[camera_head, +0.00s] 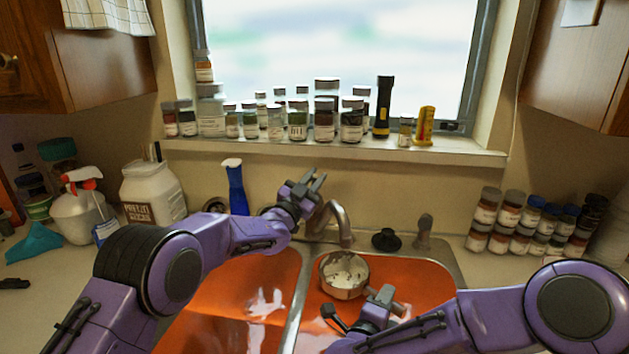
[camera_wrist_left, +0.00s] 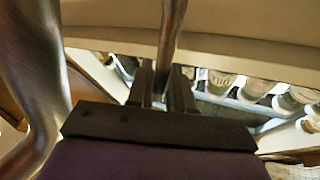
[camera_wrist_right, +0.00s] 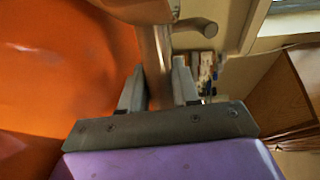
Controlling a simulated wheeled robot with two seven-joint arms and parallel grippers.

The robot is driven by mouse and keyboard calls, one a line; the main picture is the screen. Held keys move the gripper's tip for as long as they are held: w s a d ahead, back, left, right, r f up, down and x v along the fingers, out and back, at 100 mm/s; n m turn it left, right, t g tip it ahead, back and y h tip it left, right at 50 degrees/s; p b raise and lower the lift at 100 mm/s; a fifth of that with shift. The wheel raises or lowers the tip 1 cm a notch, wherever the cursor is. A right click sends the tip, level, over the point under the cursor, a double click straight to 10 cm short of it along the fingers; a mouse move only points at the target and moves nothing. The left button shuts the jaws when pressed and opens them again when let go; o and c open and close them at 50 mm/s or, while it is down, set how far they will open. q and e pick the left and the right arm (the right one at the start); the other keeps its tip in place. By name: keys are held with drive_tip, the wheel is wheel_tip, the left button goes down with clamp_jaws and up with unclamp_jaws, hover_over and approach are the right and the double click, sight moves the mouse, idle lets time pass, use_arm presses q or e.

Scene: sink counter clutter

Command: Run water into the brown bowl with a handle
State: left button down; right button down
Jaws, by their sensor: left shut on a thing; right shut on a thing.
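The brown bowl (camera_head: 345,289) is held over the right sink basin, just below the end of the curved metal faucet (camera_head: 342,222). Its inside looks pale and shiny; I cannot tell whether water is in it or flowing. My right gripper (camera_head: 388,302) is shut on the bowl's handle, which shows as a bar (camera_wrist_right: 155,62) between the fingers in the right wrist view. My left gripper (camera_head: 311,182) is up behind the faucet, shut on a thin metal rod (camera_wrist_left: 172,45), seemingly the faucet's lever. The faucet's thick pipe (camera_wrist_left: 32,85) stands beside it in the left wrist view.
The orange-lined sink has a left basin (camera_head: 225,300) and a right basin (camera_head: 425,285), split by a metal divider. A blue spray bottle (camera_head: 236,188) stands behind the left basin. A black stopper (camera_head: 386,240) lies behind the right one. Several jars line the sill (camera_head: 400,148).

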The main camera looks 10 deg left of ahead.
use_arm(q)
drive_tip(key=shift+w+r+n+g+y, duration=0.25)
drive_tip(key=shift+w+n+g+y, duration=0.15)
drive_tip(key=shift+w+n+g, duration=0.15)
drive_tip(key=c, duration=1.1)
unclamp_jaws()
drive_tip(key=shift+s+a, duration=0.1)
drive_tip(key=shift+s, duration=0.05)
drive_tip(key=v, duration=1.1)
drive_tip(key=shift+s+a+f, duration=0.15)
drive_tip(key=shift+s+a, duration=0.05)
drive_tip(key=shift+s, duration=0.1)
